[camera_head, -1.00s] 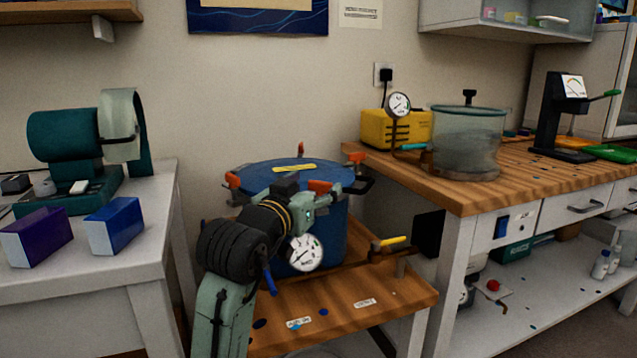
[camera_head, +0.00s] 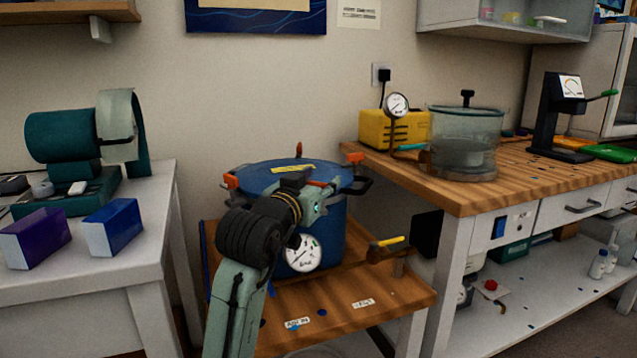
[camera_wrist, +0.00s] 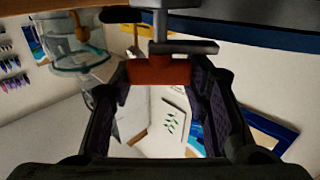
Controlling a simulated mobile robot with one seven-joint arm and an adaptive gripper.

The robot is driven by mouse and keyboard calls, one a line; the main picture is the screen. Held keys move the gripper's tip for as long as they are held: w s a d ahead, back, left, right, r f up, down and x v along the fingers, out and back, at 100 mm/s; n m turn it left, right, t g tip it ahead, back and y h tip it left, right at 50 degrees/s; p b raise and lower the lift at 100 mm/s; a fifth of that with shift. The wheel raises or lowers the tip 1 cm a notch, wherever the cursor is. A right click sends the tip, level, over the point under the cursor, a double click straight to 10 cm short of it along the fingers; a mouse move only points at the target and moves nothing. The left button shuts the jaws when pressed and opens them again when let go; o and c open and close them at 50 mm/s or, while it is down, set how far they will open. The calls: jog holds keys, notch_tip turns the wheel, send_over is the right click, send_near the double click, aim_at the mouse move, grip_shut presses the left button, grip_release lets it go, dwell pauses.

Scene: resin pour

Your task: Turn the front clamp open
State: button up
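The blue lidded pot (camera_head: 332,232) stands on a low wooden stand, with orange-handled clamps around its rim. Its left clamp (camera_head: 230,181) and right clamp (camera_head: 355,158) show in the head view. The front clamp is hidden there behind my gripper (camera_head: 318,192), which is at the pot's front rim. In the wrist view the front clamp's red-orange handle (camera_wrist: 158,71) lies crosswise between the fingertips of my gripper (camera_wrist: 160,80). The fingers are spread wide on either side of it. Whether the pads touch the handle ends is unclear.
A pressure gauge (camera_head: 301,253) hangs at the pot's front, close to my wrist. A yellow-handled valve (camera_head: 388,244) juts out at the right. The wooden bench (camera_head: 470,200) stands to the right and a white table (camera_head: 70,285) with boxes to the left.

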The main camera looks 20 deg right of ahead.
jog(key=c, duration=0.5)
jog(key=shift+c, duration=0.2)
jog(key=n+t+y+p, duration=0.1)
jog(key=n+y, duration=0.1)
jog(key=n+t+y+p, duration=0.1)
jog(key=t+y, duration=0.1)
jog(key=y, duration=0.1)
jog(key=shift+s+d+r+n+p, duration=0.1)
jog(key=shift+d+n+p, duration=0.05)
jog(key=shift+n+p, duration=0.2)
jog(key=n+y, duration=0.2)
jog(key=y, duration=0.1)
jog(key=n+t+y+p, duration=0.1)
jog(key=n+y, duration=0.2)
jog(key=y, duration=0.1)
jog(key=shift+t+p, duration=0.3)
jog(key=shift+y, duration=0.5)
jog(key=o, duration=1.2)
